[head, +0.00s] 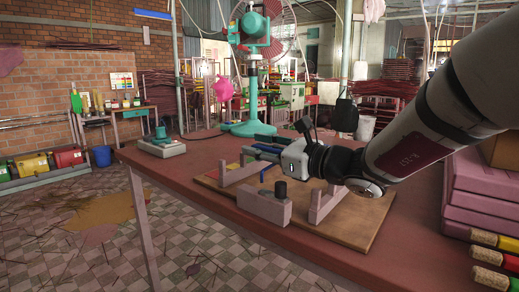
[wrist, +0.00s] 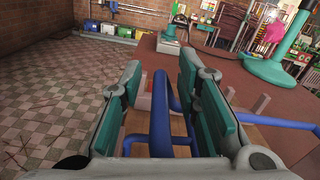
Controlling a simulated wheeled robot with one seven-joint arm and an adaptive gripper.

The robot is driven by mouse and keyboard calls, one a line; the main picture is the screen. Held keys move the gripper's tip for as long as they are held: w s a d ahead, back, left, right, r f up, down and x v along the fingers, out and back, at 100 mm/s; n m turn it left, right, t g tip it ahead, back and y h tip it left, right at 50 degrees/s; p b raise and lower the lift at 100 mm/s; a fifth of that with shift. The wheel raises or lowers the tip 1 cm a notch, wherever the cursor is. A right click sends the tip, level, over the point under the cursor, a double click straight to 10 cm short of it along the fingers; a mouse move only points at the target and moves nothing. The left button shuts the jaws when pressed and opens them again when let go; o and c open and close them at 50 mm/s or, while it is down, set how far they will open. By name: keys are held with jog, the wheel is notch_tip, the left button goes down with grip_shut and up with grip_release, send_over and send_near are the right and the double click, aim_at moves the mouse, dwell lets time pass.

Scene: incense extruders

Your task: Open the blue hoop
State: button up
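The blue hoop (wrist: 160,120) shows in the wrist view as thick blue tubing. One upright length stands between my gripper's two teal-padded fingers, and other lengths run behind the right finger and across below. My gripper (wrist: 160,75) is open, with a gap visible on each side of that length. In the head view my gripper (head: 262,148) reaches left over the wooden board (head: 342,232). There only a small piece of the blue hoop (head: 266,171) shows below the fingers; the rest is hidden.
Wooden posts (head: 322,203) and a block with a dark knob (head: 265,206) stand on the board. A small grey-green device (head: 162,146) sits at the table's far left. A green fan (head: 250,127) stands behind. Pink boxes (head: 488,200) are stacked at right. The left tabletop (head: 180,170) is clear.

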grip_shut()
jog(key=shift+a, duration=0.1)
